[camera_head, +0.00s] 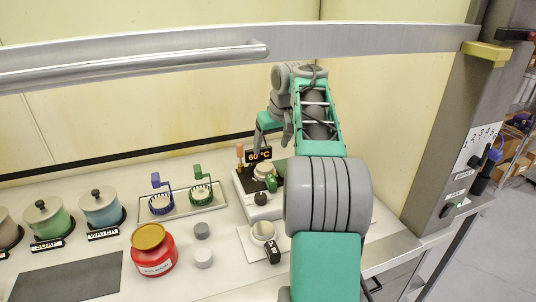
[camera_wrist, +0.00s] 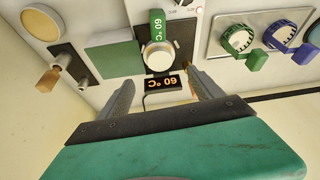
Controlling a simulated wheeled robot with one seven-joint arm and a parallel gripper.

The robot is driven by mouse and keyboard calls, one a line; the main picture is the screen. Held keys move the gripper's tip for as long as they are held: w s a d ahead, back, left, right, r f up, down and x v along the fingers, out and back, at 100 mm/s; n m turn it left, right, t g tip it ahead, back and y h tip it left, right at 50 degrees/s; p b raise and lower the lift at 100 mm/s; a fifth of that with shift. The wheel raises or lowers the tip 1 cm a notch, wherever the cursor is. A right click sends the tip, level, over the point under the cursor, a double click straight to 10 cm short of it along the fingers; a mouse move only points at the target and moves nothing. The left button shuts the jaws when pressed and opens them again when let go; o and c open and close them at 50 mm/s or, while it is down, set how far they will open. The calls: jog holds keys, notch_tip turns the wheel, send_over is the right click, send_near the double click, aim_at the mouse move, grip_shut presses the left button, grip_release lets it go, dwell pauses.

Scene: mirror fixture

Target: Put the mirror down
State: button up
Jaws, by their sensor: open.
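No loose mirror stands out. A raised metal rail (camera_head: 390,37) with a long bar handle (camera_head: 150,65) crosses the top of the head view; whether it frames the mirror I cannot tell. My arm reaches under this rail into the hood. My gripper (camera_head: 273,138) is at the back, over the area of the 60 °C display. In the wrist view my gripper (camera_wrist: 163,84) has its two fingers spread apart with nothing held between them. The rail and its handle do not show in the wrist view.
A heater with a 60 °C display (camera_head: 260,155) stands below my gripper; its display also shows in the wrist view (camera_wrist: 163,84). Left are a tray (camera_head: 183,209) with blue and green holders, a red jar (camera_head: 153,255) and lidded pots (camera_head: 102,209). A control post (camera_head: 440,130) stands right.

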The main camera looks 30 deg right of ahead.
jog(key=s+a+f, duration=0.1)
jog(key=s+a, duration=0.2)
jog(key=a, duration=0.6)
jog(key=s+a, duration=0.3)
jog(key=a, duration=0.6)
jog(key=s+a+f, duration=0.4)
jog(key=s, duration=0.1)
jog(key=s+a+f+n, duration=0.1)
jog(key=s+a+f, duration=0.2)
jog(key=s, duration=0.3)
jog(key=s+a+f+n+g, duration=0.1)
jog(key=s+a+f, duration=0.3)
jog(key=s+f, duration=0.1)
jog(key=shift+s+a+f+y, duration=0.3)
jog(key=shift+s, duration=0.1)
jog(key=shift+f, duration=0.1)
jog(key=shift+c, duration=0.4)
